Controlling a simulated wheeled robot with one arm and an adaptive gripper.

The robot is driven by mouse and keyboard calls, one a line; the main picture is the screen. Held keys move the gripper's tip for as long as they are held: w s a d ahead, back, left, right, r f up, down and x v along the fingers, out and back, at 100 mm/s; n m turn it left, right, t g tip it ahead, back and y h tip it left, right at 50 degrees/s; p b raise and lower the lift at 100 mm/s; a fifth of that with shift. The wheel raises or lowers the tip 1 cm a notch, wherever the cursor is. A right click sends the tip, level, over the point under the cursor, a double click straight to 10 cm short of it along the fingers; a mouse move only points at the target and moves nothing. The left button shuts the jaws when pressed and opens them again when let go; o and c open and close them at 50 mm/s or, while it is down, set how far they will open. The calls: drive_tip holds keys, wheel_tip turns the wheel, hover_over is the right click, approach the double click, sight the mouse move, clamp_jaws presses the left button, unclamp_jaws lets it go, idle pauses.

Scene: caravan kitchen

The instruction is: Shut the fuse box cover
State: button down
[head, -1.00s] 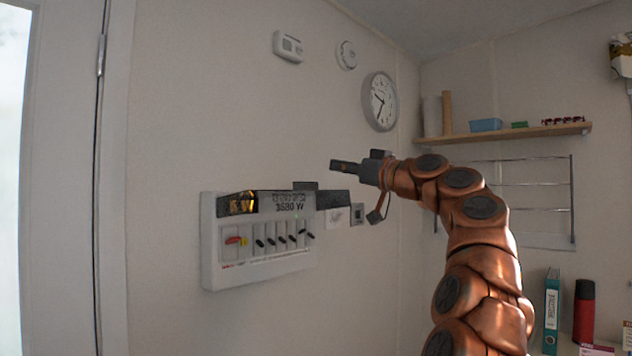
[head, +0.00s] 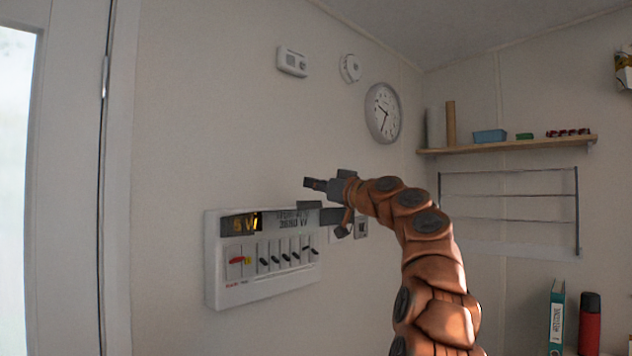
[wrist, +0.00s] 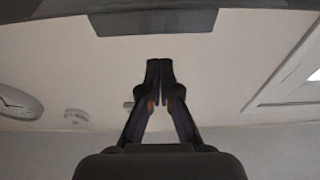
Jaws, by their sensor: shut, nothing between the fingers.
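The white fuse box (head: 213,280) hangs on the wall, left of centre in the head view, with its row of switches uncovered. Its smoked cover (head: 240,223) looks raised, seen nearly edge-on as a dark strip along the box top. A dark grey tab (head: 310,206) is at its edge; a grey plate, probably this tab, also spans the top of the wrist view (wrist: 155,22). My gripper (head: 307,183) is shut and empty, pointing left just above the tab in the head view. The wrist view shows its fingertips (wrist: 159,68) together, apart from the plate.
A thermostat (head: 292,61), a round detector (head: 350,68) and a clock (head: 383,113) are on the wall above. A shelf (head: 510,144) and wire rack (head: 508,196) are at right. A door frame (head: 120,180) stands at left. The wall between frame and box is bare.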

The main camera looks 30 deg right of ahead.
drive_tip(key=shift+s+f+b, duration=0.15)
drive_tip(key=shift+f+b, duration=0.05)
drive_tip(key=shift+f, duration=0.5)
drive_tip(key=shift+s+f+b, duration=0.1)
drive_tip(key=shift+f+b, duration=0.05)
drive_tip(key=shift+f, duration=0.55)
drive_tip(key=shift+f, duration=0.15)
drive_tip(key=shift+f+b, duration=0.1)
drive_tip(key=shift+b, duration=0.2)
